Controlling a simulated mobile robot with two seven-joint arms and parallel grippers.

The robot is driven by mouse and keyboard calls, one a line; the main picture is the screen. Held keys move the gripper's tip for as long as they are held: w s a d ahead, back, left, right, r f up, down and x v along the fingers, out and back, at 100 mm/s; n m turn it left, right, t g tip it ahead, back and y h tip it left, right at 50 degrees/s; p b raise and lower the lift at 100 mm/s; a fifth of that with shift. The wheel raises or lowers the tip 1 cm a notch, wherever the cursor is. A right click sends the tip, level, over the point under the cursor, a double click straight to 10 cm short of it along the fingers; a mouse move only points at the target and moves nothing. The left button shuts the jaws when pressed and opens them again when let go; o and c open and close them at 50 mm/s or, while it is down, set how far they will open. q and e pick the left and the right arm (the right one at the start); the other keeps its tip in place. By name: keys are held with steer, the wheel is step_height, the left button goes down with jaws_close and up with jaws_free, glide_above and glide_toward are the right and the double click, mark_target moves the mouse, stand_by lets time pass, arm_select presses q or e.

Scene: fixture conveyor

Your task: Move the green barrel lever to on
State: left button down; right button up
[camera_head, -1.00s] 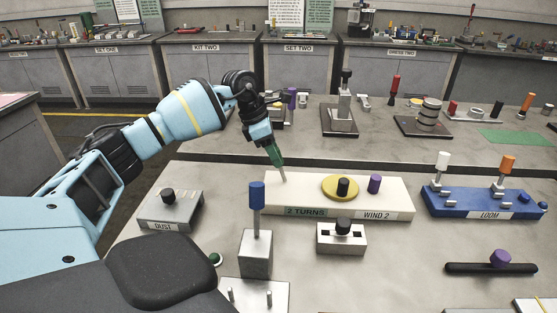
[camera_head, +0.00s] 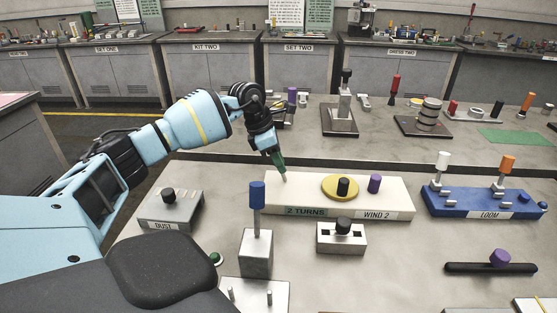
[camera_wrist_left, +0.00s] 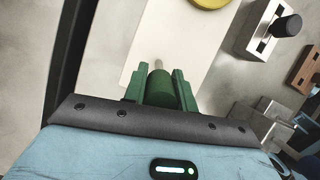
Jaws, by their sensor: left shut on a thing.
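The green barrel lever (camera_wrist_left: 160,88) is a green cylinder on a thin pale rod, standing on the white panel (camera_head: 310,187) labelled "2 TURNS" and "WIND 2". My left gripper (camera_head: 277,160) is shut on the green barrel from above. In the left wrist view the barrel sits between the two green fingers (camera_wrist_left: 162,85), with the rod tip showing beyond it. In the head view the fingers hide most of the barrel, and the rod (camera_head: 284,178) shows below them, tilted. My right gripper is not in view.
On the same panel, a yellow disc with a black knob (camera_head: 343,187) and a purple knob (camera_head: 375,183) stand to the right. A blue-handled lever (camera_head: 257,196) stands in front. A grey "DUST" box (camera_head: 170,208) is at left, a slotted box (camera_head: 340,238) in front.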

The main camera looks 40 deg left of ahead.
arm_select(q)
steer(key=shift+r, duration=0.1)
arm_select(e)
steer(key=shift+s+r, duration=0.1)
arm_select(q)
steer(key=shift+w+d+r+g+y+p, duration=0.25)
steer(key=shift+w+d+g+y+p, duration=0.15)
steer(key=shift+g+y+p, duration=0.15)
steer(key=shift+w+d+g+y+p, duration=0.3)
steer(key=shift+g+y+p, duration=0.1)
steer(key=shift+y, duration=0.15)
steer(key=shift+w+d+f+g+y, duration=0.1)
steer(key=shift+w+d+g+y, duration=0.15)
steer(key=shift+d+g+y, duration=0.3)
steer(key=shift+w+d+f+g+y, duration=0.2)
steer(key=shift+w+d+g+y, duration=0.1)
steer(key=shift+g+y, duration=0.25)
steer(key=shift+w+d+f+g+y, duration=0.15)
steer(key=shift+w+f+g+y, duration=0.15)
steer(key=shift+y, duration=0.3)
steer(key=shift+d+g+y, duration=0.15)
steer(key=shift+g+y, duration=0.1)
steer(key=shift+y, duration=0.05)
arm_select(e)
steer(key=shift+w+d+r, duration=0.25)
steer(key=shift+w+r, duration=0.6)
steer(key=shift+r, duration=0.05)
